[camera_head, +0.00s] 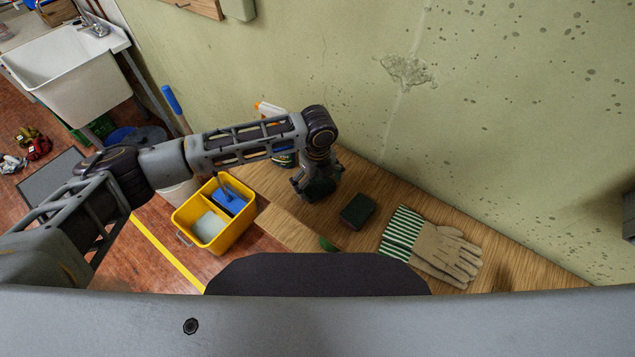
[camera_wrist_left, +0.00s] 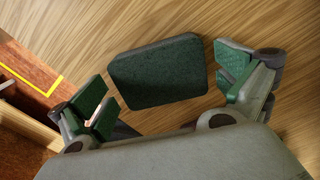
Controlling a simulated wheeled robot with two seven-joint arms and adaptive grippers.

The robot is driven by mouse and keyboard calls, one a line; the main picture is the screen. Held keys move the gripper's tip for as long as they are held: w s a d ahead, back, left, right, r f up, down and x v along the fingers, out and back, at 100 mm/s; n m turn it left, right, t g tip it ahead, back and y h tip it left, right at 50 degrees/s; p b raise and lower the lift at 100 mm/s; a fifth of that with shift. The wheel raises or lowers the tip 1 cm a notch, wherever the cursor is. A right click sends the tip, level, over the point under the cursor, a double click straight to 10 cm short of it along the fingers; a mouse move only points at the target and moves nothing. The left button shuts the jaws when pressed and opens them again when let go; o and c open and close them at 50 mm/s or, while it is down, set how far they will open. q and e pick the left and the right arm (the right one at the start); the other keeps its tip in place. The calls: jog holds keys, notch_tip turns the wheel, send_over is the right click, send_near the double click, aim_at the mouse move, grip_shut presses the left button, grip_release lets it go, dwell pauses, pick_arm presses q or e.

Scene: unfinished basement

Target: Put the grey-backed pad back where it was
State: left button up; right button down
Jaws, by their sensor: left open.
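My left gripper (camera_head: 318,185) hangs low over the wooden bench top (camera_head: 385,185), fingers spread. In the left wrist view the open fingers (camera_wrist_left: 166,86) stand on either side of a dark green pad (camera_wrist_left: 158,73) lying flat on the wood. I see gaps beside it; it does not look gripped. In the head view the gripper mostly hides what is under it. A dark pad (camera_head: 357,211) lies on the bench just right of the gripper. I cannot tell whether the two views show the same pad, nor see a grey back. My right gripper is not in view.
Striped work gloves (camera_head: 440,248) lie right of the pad. A spray bottle (camera_head: 270,109) stands behind my left arm. A yellow bucket (camera_head: 185,214) with a blue item stands on the floor left of the bench. The wall (camera_head: 480,110) bounds the bench's back.

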pick_arm(q)
notch_tip(320, 180, up, 12)
jog(key=shift+f, duration=0.2)
dwell(0.4)
jog(key=shift+f, duration=0.1)
dwell(0.4)
